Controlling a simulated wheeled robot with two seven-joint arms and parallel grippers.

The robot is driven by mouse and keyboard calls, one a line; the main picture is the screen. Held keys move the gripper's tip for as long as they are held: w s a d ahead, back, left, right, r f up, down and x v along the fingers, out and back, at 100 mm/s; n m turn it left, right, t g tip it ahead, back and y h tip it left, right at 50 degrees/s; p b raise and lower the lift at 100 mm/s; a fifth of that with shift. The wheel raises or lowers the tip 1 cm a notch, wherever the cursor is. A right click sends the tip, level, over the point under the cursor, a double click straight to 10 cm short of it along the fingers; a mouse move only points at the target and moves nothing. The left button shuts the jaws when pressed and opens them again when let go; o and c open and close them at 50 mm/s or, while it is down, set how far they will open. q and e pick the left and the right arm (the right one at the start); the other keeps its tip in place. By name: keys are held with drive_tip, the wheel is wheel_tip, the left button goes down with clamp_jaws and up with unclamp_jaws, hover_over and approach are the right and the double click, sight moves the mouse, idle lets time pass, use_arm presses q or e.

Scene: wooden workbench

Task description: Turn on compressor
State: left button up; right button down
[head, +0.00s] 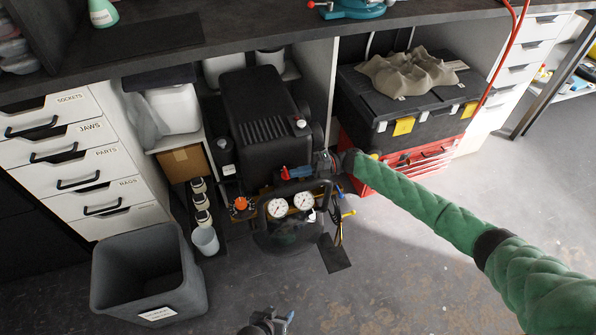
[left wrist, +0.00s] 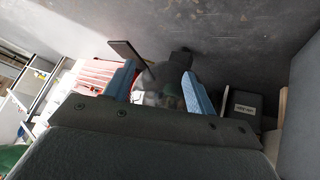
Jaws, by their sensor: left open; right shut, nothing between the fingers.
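A small red part (head: 285,174) shows above the gauges. My right gripper (head: 297,172) reaches in from the right; its blue fingers are shut and empty beside the red part, and I cannot tell whether they touch it. My left gripper (head: 285,322) is low at the bottom edge, away from the compressor. In the left wrist view its blue fingers (left wrist: 160,85) are apart and empty.
A grey bin (head: 185,292) stands on the floor at left, beside white drawers (head: 78,167). A black toolbox (head: 365,105) sits on a red one (head: 420,160) at right. A red hose (head: 509,50) hangs there. The floor in front is mostly free.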

drive_tip(key=shift+s+m+t+y+p, duration=0.2)
drive_tip(key=shift+m+t+p, duration=0.25)
drive_tip(key=shift+t, duration=0.35)
drive_tip(key=shift+s+m+t+y+p, duration=0.1)
drive_tip(key=shift+s+m+t+p, duration=0.1)
drive_tip(key=shift+m+t, duration=0.5)
drive_tip(key=shift+t, duration=0.4)
use_arm(q)
drive_tip(key=shift+w+d+r+g, duration=0.1)
drive_tip(key=shift+r+g, duration=0.05)
drive_tip(key=shift+r, duration=0.75)
drive_tip(key=shift+w+r+g, duration=0.1)
drive_tip(key=shift+r+g, duration=0.05)
drive_tip(key=shift+r, duration=0.7)
use_arm(e)
drive_tip(key=shift+s+a, duration=0.25)
drive_tip(key=shift+s, duration=0.2)
drive_tip(key=shift+d+b, duration=0.25)
drive_tip(key=shift+b, duration=0.05)
use_arm(q)
drive_tip(key=f, duration=0.3)
drive_tip(key=s+f+b, duration=0.1)
drive_tip(key=f, duration=0.1)
use_arm(e)
drive_tip(key=d, duration=0.7)
drive_tip(key=shift+w+d, duration=0.15)
drive_tip(key=shift+w, duration=0.05)
